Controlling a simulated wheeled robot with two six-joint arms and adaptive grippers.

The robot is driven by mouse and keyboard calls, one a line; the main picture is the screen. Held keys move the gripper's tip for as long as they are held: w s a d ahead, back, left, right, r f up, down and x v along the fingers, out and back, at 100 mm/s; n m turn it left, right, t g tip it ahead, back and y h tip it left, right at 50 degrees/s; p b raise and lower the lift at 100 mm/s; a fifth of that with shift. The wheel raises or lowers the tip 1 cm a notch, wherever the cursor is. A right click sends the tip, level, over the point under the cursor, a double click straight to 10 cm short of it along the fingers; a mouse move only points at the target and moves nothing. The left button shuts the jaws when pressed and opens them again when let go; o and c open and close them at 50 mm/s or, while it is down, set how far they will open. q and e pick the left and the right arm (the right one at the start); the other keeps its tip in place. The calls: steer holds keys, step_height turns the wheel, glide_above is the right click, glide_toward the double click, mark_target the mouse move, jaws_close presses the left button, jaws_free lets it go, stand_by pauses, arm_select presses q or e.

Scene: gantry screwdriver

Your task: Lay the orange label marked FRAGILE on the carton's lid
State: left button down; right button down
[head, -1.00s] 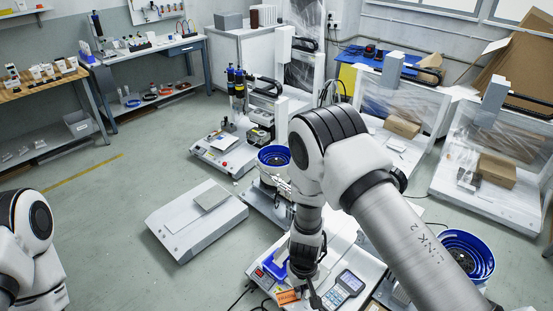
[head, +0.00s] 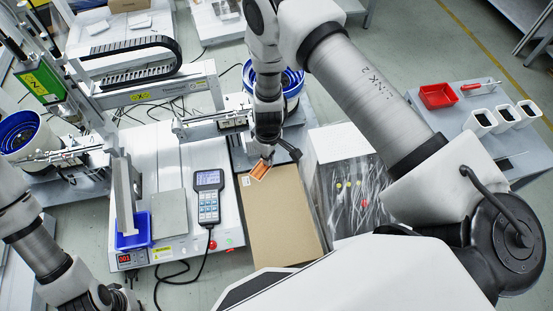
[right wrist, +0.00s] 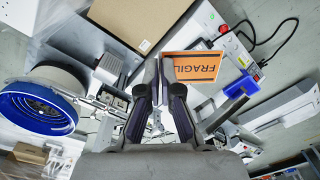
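The orange label (head: 260,170) is pinched in my right gripper (head: 268,158), above the far left part of the closed brown carton's lid (head: 280,215). The label looks tilted, with a small gap to the lid hard to judge. In the right wrist view the label (right wrist: 195,67) reads FRAGIL, its end hidden, and is held by its edge between the fingertips of my right gripper (right wrist: 161,70). The carton's lid (right wrist: 132,18) shows at the top there, apart from the label. My left gripper (head: 122,300) is at the bottom left, its fingers too unclear to read.
Left of the carton is a bench machine with a blue bin (head: 134,230) and a handheld keypad (head: 208,197) on a cable. A plastic-wrapped box (head: 350,190) stands right of the carton. A red tray (head: 438,95) and several white cups are on the right table.

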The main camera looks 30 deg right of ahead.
mark_target(276, 203)
steer(key=w+d+f+n+b, duration=0.1)
steer(key=f+n+b, duration=0.2)
steer(key=f+b, duration=0.7)
steer(key=w+d+f+n+b, duration=0.1)
steer(key=f+n+b, duration=0.2)
steer(key=f+b, duration=0.8)
steer(key=w+d+f+n+b, duration=0.1)
steer(key=d+f+n+b, duration=0.1)
steer(key=f+b, duration=0.8)
steer(key=shift+w+f+n+b, duration=0.15)
steer(key=shift+f+n, duration=0.25)
steer(key=shift+f, duration=1.55)
steer(key=shift+w+f+n+b, duration=0.15)
steer(key=shift+f+n, duration=0.25)
steer(key=shift+f, duration=1.55)
step_height(276, 203, down, 5)
steer(key=b, duration=0.4)
steer(key=shift+s+f+b, duration=0.1)
steer(key=shift+f+b, duration=0.05)
steer(key=shift+b, duration=0.2)
steer(key=shift+f+b, duration=0.3)
steer(key=shift+f, duration=0.1)
steer(key=shift+f, duration=0.2)
steer(key=c, duration=1.2)
jaws_free()
steer(key=shift+c, duration=0.2)
